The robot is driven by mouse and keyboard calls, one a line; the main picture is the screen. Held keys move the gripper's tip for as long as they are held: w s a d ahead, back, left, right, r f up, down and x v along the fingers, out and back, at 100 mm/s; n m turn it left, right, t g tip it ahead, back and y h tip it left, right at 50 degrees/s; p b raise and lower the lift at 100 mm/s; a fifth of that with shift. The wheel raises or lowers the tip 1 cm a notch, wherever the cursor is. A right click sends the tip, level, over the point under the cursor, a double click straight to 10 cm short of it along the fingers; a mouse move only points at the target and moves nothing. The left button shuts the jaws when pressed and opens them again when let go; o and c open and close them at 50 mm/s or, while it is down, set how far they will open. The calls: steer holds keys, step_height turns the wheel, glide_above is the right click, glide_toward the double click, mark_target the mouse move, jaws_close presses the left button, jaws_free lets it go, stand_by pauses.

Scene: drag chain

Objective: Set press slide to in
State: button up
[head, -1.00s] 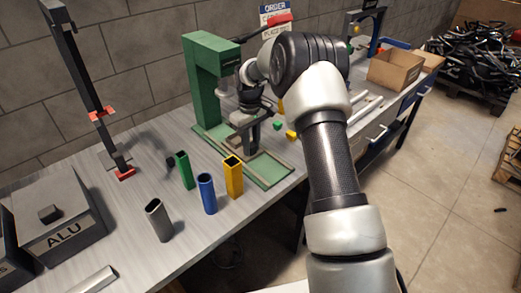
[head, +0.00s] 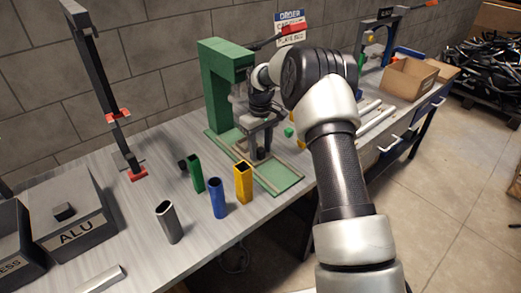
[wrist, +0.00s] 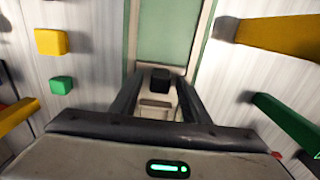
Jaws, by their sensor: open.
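The green press (head: 216,85) stands on the bench near the wall, with a flat green base (head: 285,181) reaching toward the front. In the wrist view, a light track (wrist: 202,40) edges the green base (wrist: 165,35). A small black block (wrist: 160,80), which looks like the slide's knob, sits over the base. My gripper (head: 260,157) is low over the base, in front of the press column. In the wrist view my gripper (wrist: 160,88) is open, with its fingers on either side of the black block. I cannot tell whether they touch it. My gripper hides most of the slide in the head view.
Upright green (head: 196,174), blue (head: 218,198), yellow (head: 243,183) and grey (head: 168,222) tubes stand left of the base. A green cube (head: 289,132) lies behind it. A yellow cube (wrist: 50,41) shows in the wrist view. A cardboard box (head: 410,79) stands farther right.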

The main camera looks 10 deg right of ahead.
step_height(320, 180, up, 17)
steer(key=p, duration=0.2)
steer(key=shift+s, duration=0.1)
stand_by(0.4)
